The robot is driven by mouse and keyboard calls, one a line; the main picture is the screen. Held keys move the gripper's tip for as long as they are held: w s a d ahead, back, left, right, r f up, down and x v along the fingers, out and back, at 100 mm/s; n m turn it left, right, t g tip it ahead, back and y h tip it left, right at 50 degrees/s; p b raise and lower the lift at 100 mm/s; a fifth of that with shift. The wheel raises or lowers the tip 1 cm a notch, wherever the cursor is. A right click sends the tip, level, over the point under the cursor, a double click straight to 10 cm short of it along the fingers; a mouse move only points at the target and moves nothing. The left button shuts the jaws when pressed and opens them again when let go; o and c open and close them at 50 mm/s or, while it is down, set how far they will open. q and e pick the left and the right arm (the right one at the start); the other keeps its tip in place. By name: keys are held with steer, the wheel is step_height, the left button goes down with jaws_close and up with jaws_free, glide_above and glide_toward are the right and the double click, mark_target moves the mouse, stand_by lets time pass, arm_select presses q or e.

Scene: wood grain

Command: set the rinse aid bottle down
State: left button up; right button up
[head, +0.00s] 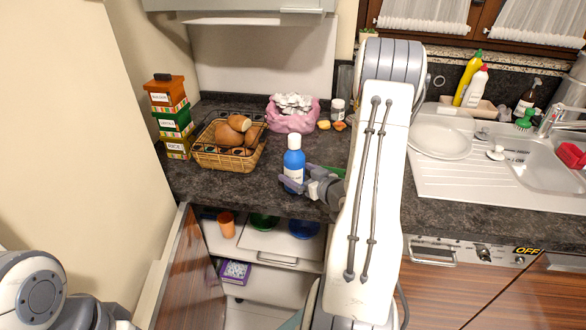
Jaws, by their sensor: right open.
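The rinse aid bottle (293,161) is blue with a white cap. It stands upright on the dark countertop (230,192), near its front edge. My right gripper (292,182) is at the lower part of the bottle, coming from the right, with its fingers open around or beside it. The picture is too small to tell whether a finger touches the bottle. My left arm shows only at the lower left corner, and its gripper is out of view.
A wicker basket (226,160) of bread stands left of the bottle, with stacked boxes (176,122) behind. A pink bag (291,122) is at the back. Below, an open cabinet door (190,270) sticks out. The sink (545,165) and a plate (440,138) are right.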

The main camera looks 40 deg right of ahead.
mark_target(289, 166)
steer(key=shift+w, duration=0.5)
steer(key=p+x, duration=0.1)
steer(key=x, duration=0.2)
steer(key=shift+w+p, duration=0.3)
steer(key=shift+w+f, duration=0.1)
steer(key=shift+w, duration=0.25)
steer(key=c, duration=1.5)
jaws_close()
